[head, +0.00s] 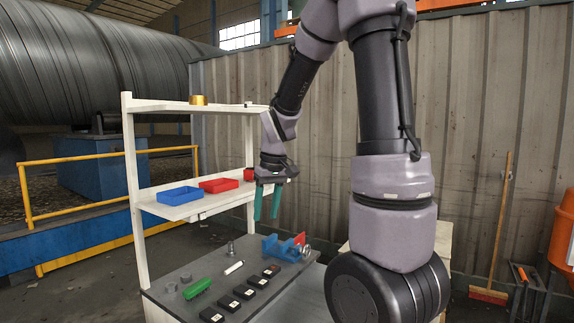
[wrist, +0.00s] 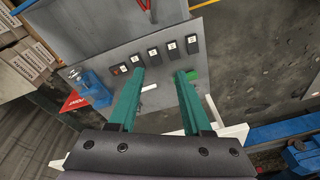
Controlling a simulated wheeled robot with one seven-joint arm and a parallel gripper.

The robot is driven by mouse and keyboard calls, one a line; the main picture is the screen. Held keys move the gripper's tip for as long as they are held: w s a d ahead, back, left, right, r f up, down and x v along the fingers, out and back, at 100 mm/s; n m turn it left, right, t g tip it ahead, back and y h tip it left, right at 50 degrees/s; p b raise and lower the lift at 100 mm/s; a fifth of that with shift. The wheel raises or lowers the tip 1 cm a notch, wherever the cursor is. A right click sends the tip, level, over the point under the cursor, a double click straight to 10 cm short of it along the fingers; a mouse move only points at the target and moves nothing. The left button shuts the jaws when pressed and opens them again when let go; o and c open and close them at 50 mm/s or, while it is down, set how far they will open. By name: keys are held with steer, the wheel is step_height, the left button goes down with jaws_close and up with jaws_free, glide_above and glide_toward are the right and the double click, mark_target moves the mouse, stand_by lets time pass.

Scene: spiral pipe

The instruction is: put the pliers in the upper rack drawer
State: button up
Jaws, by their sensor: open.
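My gripper (head: 267,212) hangs above the workbench with its two teal fingers apart and nothing between them; the fingers also show in the wrist view (wrist: 159,76). A red V-shaped item (wrist: 143,5), possibly the pliers' handles, is cut off by the top edge of the wrist view, beyond the fingertips. I cannot make out the pliers in the head view. The white rack (head: 135,190) stands behind the bench, left of my gripper. Its middle shelf (head: 165,211) holds a blue bin (head: 180,195) and a red bin (head: 218,185). I cannot tell which part is the upper drawer.
The grey benchtop (head: 190,268) holds a row of black boxes (head: 245,291), a green brush (head: 197,288), a white cylinder (head: 234,268), small metal parts and a blue vise (head: 283,247). A yellow railing (head: 60,210) stands left. A broom (head: 497,240) leans on the right wall.

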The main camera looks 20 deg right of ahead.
steer(key=s+r+m+t+y, duration=0.1)
steer(key=s+r+m+t, duration=0.4)
steer(key=s+r, duration=0.9)
steer(key=shift+s+a+r+m+t, duration=0.35)
steer(key=shift+s+m, duration=0.15)
steer(key=shift+s, duration=0.35)
steer(key=shift+a, duration=0.15)
